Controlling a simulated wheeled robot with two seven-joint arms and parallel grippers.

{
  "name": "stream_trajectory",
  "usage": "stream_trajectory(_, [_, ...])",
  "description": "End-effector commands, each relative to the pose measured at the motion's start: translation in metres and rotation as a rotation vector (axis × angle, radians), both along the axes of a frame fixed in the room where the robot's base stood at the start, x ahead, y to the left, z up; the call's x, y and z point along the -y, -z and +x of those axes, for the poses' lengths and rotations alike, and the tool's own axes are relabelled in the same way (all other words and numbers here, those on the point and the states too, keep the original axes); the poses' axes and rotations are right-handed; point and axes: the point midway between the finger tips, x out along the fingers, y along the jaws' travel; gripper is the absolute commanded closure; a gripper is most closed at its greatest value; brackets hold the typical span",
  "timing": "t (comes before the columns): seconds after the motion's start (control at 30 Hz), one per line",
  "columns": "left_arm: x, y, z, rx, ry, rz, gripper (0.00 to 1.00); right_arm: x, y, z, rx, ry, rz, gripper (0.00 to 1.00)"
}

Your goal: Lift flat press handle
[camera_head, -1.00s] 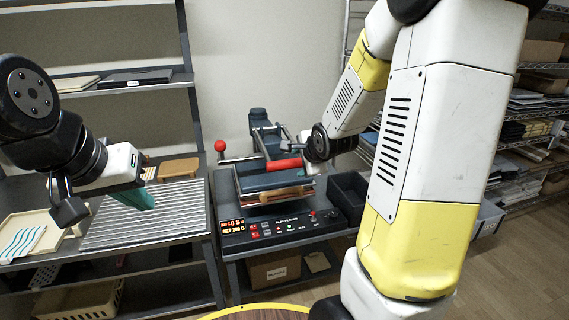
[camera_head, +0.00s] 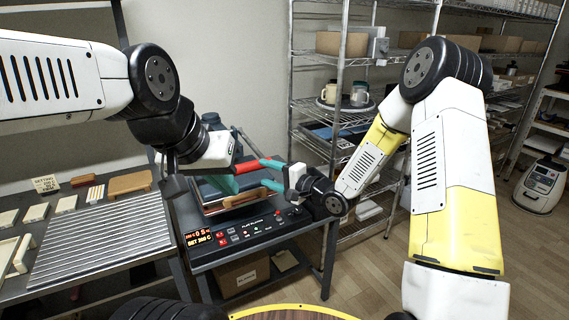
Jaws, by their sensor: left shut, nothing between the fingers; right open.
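The flat press (camera_head: 210,121) stands on a dark table, with a control panel (camera_head: 238,234) and lit red display at its front. Its red handle (camera_head: 249,166) is a short horizontal bar above the platen. My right gripper (camera_head: 269,174) is open, at the right end of the handle, with one teal finger above the other; I cannot tell whether they touch it. My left gripper (camera_head: 226,187) is shut and empty, with teal fingers pointing down-right below the handle's left end, in front of the press. My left arm hides part of the press and its left side.
A ribbed metal bench (camera_head: 100,240) with small pale pads lies to the left. A wire shelf (camera_head: 345,110) holding a tray of mugs (camera_head: 345,103) stands behind my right arm. A box (camera_head: 243,275) sits under the press table. A white machine (camera_head: 540,186) stands at far right.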

Motion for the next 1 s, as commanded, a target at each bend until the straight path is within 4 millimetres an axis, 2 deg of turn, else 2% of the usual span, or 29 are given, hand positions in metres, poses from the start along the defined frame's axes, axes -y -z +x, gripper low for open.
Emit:
stream_trajectory(0.17, [0.000,0.000,0.000,0.000,0.000,0.000,1.00,-0.016,-0.001,-0.001,0.009,-0.027,0.039,0.49])
stream_trajectory(0.6, [0.000,0.000,0.000,0.000,0.000,0.000,1.00,-0.067,0.003,0.035,0.008,-0.023,0.035,0.49])
stream_trajectory(0.97, [0.000,0.000,0.000,0.000,0.000,0.000,1.00,-0.073,0.003,0.039,0.008,-0.022,0.035,0.49])
stream_trajectory(1.0, [0.000,0.000,0.000,0.000,0.000,0.000,1.00,-0.073,0.003,0.039,0.008,-0.022,0.035,0.53])
